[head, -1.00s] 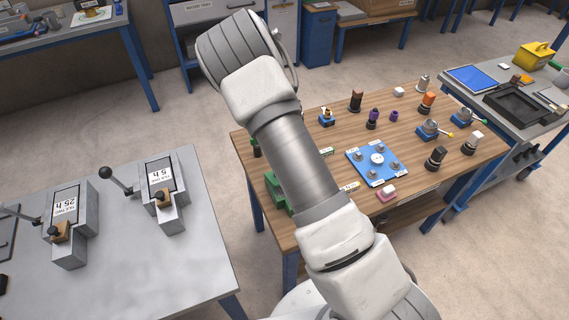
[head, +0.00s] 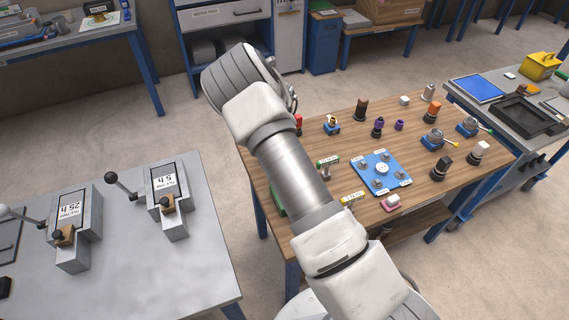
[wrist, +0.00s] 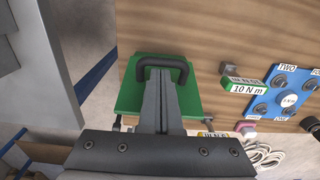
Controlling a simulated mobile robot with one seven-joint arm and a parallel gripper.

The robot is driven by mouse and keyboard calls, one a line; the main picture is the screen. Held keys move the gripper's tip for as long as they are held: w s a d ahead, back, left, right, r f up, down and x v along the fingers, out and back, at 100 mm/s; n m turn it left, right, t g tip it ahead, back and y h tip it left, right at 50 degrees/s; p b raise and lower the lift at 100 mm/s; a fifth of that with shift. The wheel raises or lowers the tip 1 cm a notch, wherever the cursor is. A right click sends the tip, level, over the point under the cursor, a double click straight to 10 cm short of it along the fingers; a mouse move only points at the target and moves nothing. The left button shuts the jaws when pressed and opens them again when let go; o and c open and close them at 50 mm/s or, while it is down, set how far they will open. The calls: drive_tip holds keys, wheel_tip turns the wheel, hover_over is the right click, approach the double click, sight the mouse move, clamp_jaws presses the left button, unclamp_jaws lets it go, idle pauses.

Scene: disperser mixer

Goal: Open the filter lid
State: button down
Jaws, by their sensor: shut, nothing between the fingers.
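A green square lid or plate (wrist: 128,97) with a black bar handle (wrist: 178,66) lies at the left end of the wooden table in the wrist view; I take it to be the filter lid. It looks flat, but I cannot tell whether it is fully seated. My gripper (wrist: 162,74) is shut and empty, its fingertips over the lid near the middle of the handle. The fingers hide part of the lid, and contact cannot be told. In the head view only a green sliver (head: 279,202) shows beside my arm, and my gripper is hidden.
On the wooden table (head: 335,225), a blue plate (head: 367,185) with several knobs and a 10 N m tag (wrist: 247,88) stand right of the lid. Several fittings stand further right. A grey bench (head: 130,280) with two lever devices is at left, across a floor gap.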

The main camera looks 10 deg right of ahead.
drive_tip(key=w+a+f+g+b, duration=0.1)
drive_tip(key=w+f+g+b, duration=0.1)
drive_tip(key=w+b, duration=0.3)
drive_tip(key=shift+w+f+g+h+b, duration=0.15)
drive_tip(key=shift+f+g+h+b, duration=0.2)
drive_tip(key=shift+b, duration=0.25)
drive_tip(key=shift+w+a+f, duration=0.1)
drive_tip(key=shift+a+f+g+b, duration=0.1)
drive_tip(key=shift+g+b, duration=0.15)
drive_tip(key=shift+b, duration=0.1)
idle(0.4)
drive_tip(key=v, duration=0.8)
drive_tip(key=shift+r, duration=0.45)
